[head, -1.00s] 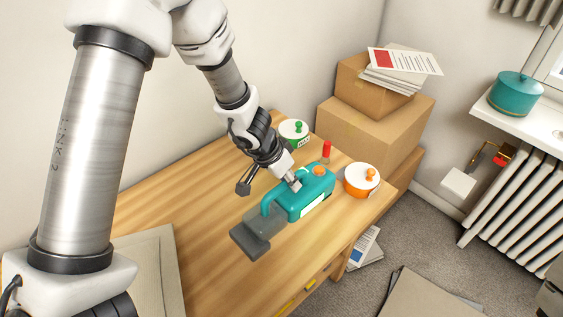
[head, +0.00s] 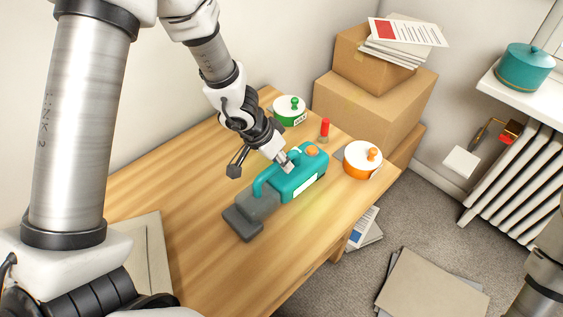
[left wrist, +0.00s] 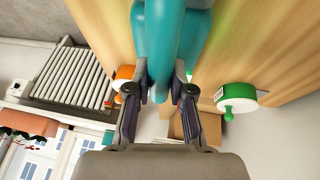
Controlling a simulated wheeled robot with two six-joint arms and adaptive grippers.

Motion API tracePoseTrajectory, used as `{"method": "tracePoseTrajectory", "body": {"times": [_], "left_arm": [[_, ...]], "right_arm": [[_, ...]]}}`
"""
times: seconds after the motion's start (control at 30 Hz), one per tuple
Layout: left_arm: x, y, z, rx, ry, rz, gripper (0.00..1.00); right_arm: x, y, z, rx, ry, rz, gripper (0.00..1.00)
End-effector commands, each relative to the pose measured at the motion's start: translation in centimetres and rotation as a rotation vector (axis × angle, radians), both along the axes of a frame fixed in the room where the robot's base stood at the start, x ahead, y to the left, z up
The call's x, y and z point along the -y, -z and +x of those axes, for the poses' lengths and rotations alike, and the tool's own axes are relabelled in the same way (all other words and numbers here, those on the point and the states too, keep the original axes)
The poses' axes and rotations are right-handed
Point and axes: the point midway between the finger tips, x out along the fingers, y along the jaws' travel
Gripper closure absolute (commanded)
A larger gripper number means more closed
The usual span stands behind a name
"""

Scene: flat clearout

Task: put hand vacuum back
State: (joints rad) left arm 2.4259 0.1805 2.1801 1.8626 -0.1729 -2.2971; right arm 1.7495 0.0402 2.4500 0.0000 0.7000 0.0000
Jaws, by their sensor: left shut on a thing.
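The hand vacuum (head: 300,183) is teal with a grey nozzle (head: 243,217) and an orange button. It is over the wooden table (head: 178,180), nozzle toward the lower left; I cannot tell whether it touches the top. My left gripper (head: 288,166) is at the vacuum's handle, shut on it. In the left wrist view the fingers (left wrist: 160,90) stand on either side of the teal handle (left wrist: 168,45). My right gripper is not in view; a piece of my right arm shows at the lower right.
A green-labelled pot (head: 290,111), a red-capped item (head: 324,130) and an orange pot (head: 362,160) stand on the table near the vacuum. Cardboard boxes (head: 373,100) with papers are behind. A teal pot (head: 529,68) stands on the sill above the radiator (head: 510,175).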

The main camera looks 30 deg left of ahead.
Motion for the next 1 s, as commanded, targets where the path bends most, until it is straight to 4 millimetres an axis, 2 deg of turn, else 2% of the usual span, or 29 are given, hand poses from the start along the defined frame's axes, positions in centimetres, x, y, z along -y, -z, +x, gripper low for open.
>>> {"method": "tracePoseTrajectory", "body": {"times": [0.37,0.4,0.43,0.47,0.8,0.87,1.0], "left_arm": [[0.0,0.2,0.1,0.003,-0.001,-0.001,1.0],[0.0,0.2,0.0,0.0,-0.001,0.0,0.68],[0.0,0.2,0.0,0.0,-0.001,0.0,0.57],[0.0,0.2,0.0,0.0,-0.001,0.0,0.53],[0.0,-0.3,0.0,-0.001,-0.001,-0.001,0.53],[-0.1,-0.8,-0.1,0.001,-0.001,-0.002,0.53],[-0.9,-4.0,-1.0,0.004,-0.002,-0.004,0.53]], "right_arm": [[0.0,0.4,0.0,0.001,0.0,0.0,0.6],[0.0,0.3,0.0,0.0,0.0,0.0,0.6],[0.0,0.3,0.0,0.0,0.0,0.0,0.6],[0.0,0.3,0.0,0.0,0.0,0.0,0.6],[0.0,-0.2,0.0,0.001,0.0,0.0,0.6],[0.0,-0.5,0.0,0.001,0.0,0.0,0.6],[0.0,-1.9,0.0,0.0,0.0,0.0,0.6]]}}
